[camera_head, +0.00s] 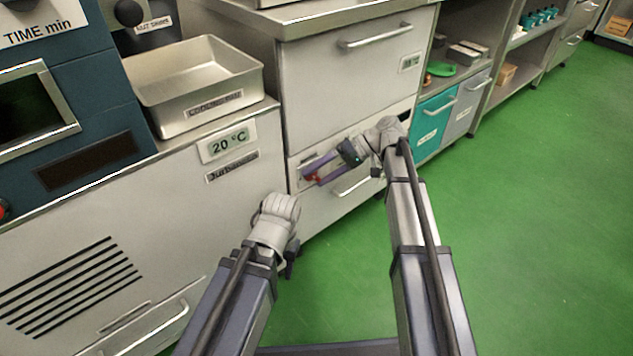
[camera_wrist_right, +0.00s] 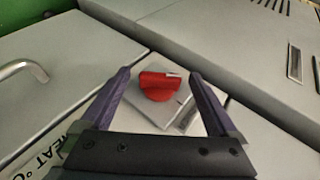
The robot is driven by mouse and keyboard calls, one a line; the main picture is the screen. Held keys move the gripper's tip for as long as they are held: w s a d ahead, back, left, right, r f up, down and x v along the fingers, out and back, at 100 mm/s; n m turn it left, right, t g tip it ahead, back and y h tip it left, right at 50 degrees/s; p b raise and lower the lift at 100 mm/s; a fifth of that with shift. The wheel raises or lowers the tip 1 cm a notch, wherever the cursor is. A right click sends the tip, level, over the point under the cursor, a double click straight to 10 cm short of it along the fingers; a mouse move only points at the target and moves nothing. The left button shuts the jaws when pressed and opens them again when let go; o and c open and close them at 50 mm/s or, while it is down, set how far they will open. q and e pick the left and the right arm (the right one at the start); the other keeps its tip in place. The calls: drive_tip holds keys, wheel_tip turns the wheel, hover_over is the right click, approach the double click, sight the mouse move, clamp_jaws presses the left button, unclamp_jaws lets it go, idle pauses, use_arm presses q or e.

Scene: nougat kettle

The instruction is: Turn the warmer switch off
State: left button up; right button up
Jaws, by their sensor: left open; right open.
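The warmer switch is a red knob (camera_wrist_right: 158,86) on a square pale plate. In the right wrist view it lies between the two purple fingers of my right gripper (camera_wrist_right: 165,92), which are spread apart on either side of it. I cannot tell whether they touch it. In the head view the red of the switch (camera_head: 313,177) shows beside the fingers of my right gripper (camera_head: 322,166), low on the grey cabinet front. My left gripper (camera_head: 290,266) is lower, mostly hidden by its wrist, away from the switch; its fingers are not clearly visible.
A drawer handle (camera_head: 358,184) is close below the switch, and another handle (camera_head: 375,38) is higher on the cabinet (camera_head: 340,90). A metal tray (camera_head: 200,90) stands on the left counter. Teal and grey drawers are to the right. The green floor (camera_head: 540,230) is clear.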

drive_tip(key=shift+a+f, duration=0.3)
drive_tip(key=shift+a, duration=0.15)
drive_tip(key=c, duration=1.4)
drive_tip(key=shift+s+r+h+p, duration=0.2)
drive_tip(key=shift+h+p, duration=0.1)
drive_tip(key=shift+p, duration=0.2)
drive_tip(key=t+h+p, duration=0.1)
drive_tip(key=p, duration=0.1)
drive_tip(key=n+t+h+p, duration=0.1)
drive_tip(key=h+p, duration=0.1)
drive_tip(key=p, duration=0.1)
drive_tip(key=shift+s+a+r, duration=0.1)
drive_tip(key=shift+r, duration=0.1)
drive_tip(key=t+h+p, duration=0.1)
drive_tip(key=h+p, duration=0.1)
drive_tip(key=shift+f+n+t+h, duration=0.2)
drive_tip(key=shift+n+t+h, duration=0.2)
drive_tip(key=shift+f+n+t+h, duration=0.1)
drive_tip(key=shift+n+t+h, duration=0.2)
drive_tip(key=shift+t+h, duration=0.6)
drive_tip(key=shift+h+p, duration=0.3)
drive_tip(key=shift+h, duration=0.1)
